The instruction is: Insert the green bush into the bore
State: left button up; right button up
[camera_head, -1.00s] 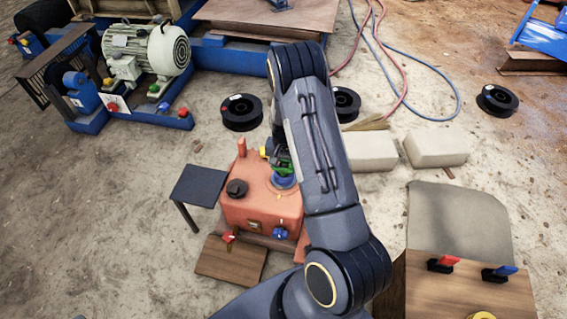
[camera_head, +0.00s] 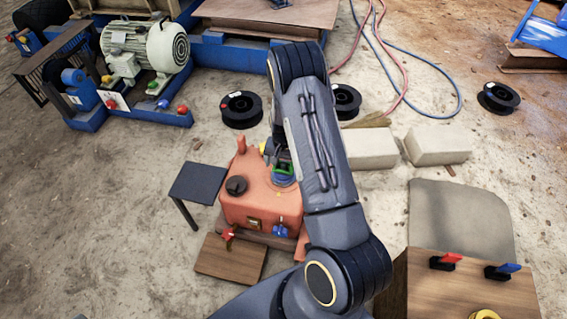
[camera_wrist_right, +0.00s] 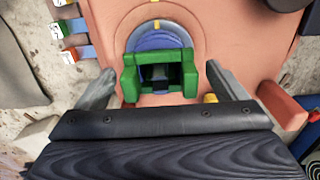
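The green bush (camera_wrist_right: 131,84) is a square-cornered block with a dark opening. It sits at the blue ring of the bore (camera_wrist_right: 158,40) on the orange housing (camera_wrist_right: 240,50); how deep it is cannot be told. In the head view the bush (camera_head: 284,170) shows at the blue ring (camera_head: 283,181) on top of the orange housing (camera_head: 248,200). My right gripper (camera_wrist_right: 160,70) is open around the bush, with a gap between each finger and its sides. In the head view the right gripper (camera_head: 279,154) is partly hidden by my arm. My left gripper is not in view.
A dark knob (camera_head: 236,186) and an upright orange post (camera_head: 241,145) stand on the housing. A dark side table (camera_head: 198,183) is at its left, pale blocks (camera_head: 438,145) at the right. A wooden bench (camera_head: 470,275) with red and blue levers stands at the front right.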

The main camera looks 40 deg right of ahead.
jog(key=shift+r, duration=0.1)
notch_tip(320, 180, up, 8)
jog(key=p, duration=0.2)
jog(key=shift+f, duration=0.2)
dwell(0.5)
